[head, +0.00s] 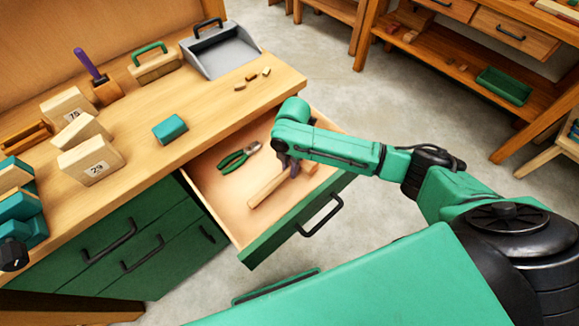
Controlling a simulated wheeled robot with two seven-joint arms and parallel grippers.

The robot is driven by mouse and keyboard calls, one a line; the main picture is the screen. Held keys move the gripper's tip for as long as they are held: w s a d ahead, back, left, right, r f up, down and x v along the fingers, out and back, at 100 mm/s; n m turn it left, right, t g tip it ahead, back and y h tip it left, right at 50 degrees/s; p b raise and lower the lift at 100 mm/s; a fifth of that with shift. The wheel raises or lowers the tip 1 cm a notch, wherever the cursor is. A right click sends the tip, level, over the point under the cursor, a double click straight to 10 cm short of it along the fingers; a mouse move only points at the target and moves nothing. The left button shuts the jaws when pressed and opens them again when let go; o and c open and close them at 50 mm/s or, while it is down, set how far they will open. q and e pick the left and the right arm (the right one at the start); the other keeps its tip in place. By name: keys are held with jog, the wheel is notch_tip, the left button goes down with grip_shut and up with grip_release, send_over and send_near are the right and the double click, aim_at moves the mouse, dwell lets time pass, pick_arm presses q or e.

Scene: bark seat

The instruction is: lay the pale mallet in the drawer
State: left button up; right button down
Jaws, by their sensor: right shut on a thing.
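The pale mallet (266,190) is at the open drawer (215,187), within its outline in the head view. Its light wooden handle slants down to the left. My right gripper (294,168) is shut on the mallet and hides part of it. I cannot tell whether the mallet touches the drawer floor. The drawer has a green front with a black handle and stands pulled out from under the bench top.
Green-handled pliers (239,157) lie in the drawer, left of the mallet. The bench top (225,108) holds a grey dustpan (218,50), a teal block (170,128), a block marked 29 (91,160) and small wood pieces. Another bench with shelves stands at the back right.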

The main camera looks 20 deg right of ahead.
jog(key=shift+f, duration=0.25)
jog(key=c, duration=0.6)
grip_release()
jog(key=o, duration=0.3)
notch_tip(320, 180, up, 7)
jog(key=p, duration=0.8)
jog(key=shift+r, duration=0.1)
